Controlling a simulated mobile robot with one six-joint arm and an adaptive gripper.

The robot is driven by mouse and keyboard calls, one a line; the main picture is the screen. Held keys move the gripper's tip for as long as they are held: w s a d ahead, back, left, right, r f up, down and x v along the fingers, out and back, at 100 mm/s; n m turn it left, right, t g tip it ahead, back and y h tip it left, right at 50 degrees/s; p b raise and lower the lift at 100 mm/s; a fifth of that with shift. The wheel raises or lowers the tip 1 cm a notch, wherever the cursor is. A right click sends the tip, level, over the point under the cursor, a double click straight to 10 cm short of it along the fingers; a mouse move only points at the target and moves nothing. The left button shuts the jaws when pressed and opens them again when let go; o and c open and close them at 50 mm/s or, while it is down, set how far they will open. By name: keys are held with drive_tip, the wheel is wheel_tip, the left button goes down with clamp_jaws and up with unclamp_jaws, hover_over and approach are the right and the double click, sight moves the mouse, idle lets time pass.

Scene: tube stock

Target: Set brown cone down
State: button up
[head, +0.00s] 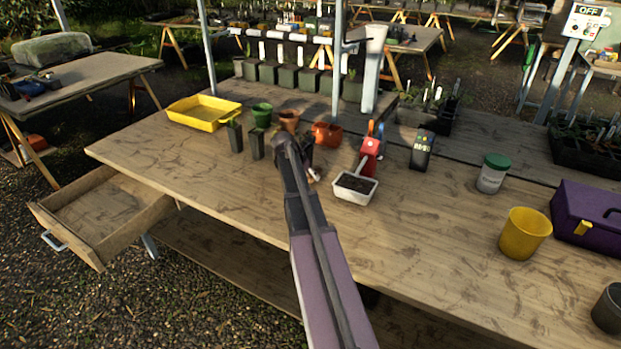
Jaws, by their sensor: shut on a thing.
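The brown cone (289,120) shows in the head view as a tapered brown pot at the far end of my arm, near the back of the wooden bench. My gripper (285,138) is right at it and shut on it. My wrist hides the fingertips and the lower part of the cone, so I cannot tell whether its base touches the bench.
A green pot (262,114) and dark square pots (235,136) stand left of the cone, an orange-red pot (327,133) right. A yellow tray (203,112) lies farther left. A white soil tray (355,188) and red object (371,155) stand right.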

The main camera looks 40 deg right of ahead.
drive_tip(key=shift+f, duration=0.1)
drive_tip(key=o, duration=1.2)
drive_tip(key=p+v, duration=0.1)
drive_tip(key=v, duration=0.1)
drive_tip(key=p+v, duration=0.4)
drive_tip(key=shift+d, duration=0.3)
drive_tip(key=p+v, duration=0.6)
drive_tip(key=v, duration=0.2)
drive_tip(key=shift+p, duration=0.35)
drive_tip(key=shift+a, duration=0.1)
